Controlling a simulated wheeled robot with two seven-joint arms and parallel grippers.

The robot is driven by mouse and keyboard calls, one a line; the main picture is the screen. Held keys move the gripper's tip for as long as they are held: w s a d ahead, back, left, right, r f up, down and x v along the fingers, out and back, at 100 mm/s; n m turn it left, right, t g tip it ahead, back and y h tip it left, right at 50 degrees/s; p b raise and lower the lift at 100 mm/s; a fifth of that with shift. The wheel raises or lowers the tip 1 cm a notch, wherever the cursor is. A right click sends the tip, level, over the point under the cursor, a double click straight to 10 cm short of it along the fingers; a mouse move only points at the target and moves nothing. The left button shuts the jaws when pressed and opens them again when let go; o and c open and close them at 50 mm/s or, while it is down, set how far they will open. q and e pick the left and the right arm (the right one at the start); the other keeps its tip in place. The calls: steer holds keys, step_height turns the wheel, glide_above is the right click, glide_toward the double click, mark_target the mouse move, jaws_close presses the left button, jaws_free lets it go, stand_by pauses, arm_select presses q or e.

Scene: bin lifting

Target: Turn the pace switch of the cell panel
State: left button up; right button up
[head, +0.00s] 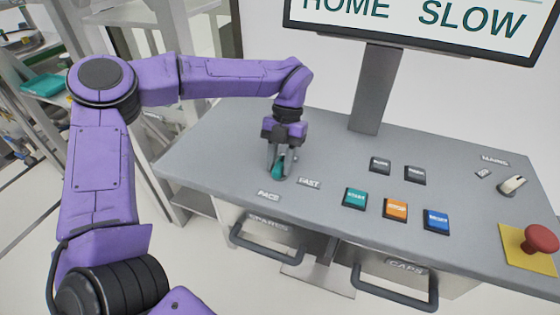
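The cell panel (225,148) is a grey slanted desk. The pace switch (278,171) is a small teal knob near its front left, partly hidden by my gripper. A PACE label (268,196) lies in front of it and a FAST label (309,183) to its right. My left gripper (280,173) points down at the knob with a finger on each side of it. Whether the fingers press on the knob I cannot tell. The screen (415,18) above the panel reads HOME SLOW. My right gripper is not in view.
Teal, orange and blue buttons (396,209) sit right of the switch, with two dark buttons (397,170) behind them. A mains switch (513,184) and a red mushroom button (538,240) are at the far right. The screen's post (375,90) rises behind. Drawer handles (265,245) jut out below.

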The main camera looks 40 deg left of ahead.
arm_select(q)
steer(key=shift+o, duration=1)
steer(key=shift+w+a+r+b, duration=0.1)
steer(key=shift+w+r+b, duration=0.1)
steer(key=shift+b, duration=0.1)
steer(key=w+a, duration=0.1)
steer(key=w, duration=0.2)
steer(key=w+b, duration=0.1)
steer(key=w, duration=0.3)
steer(key=w+a, duration=0.1)
steer(key=w, duration=0.2)
steer(key=shift+w+a+r, duration=0.25)
steer(key=shift+a+r, duration=0.1)
steer(key=shift+w+a, duration=0.2)
steer(key=shift+w, duration=0.45)
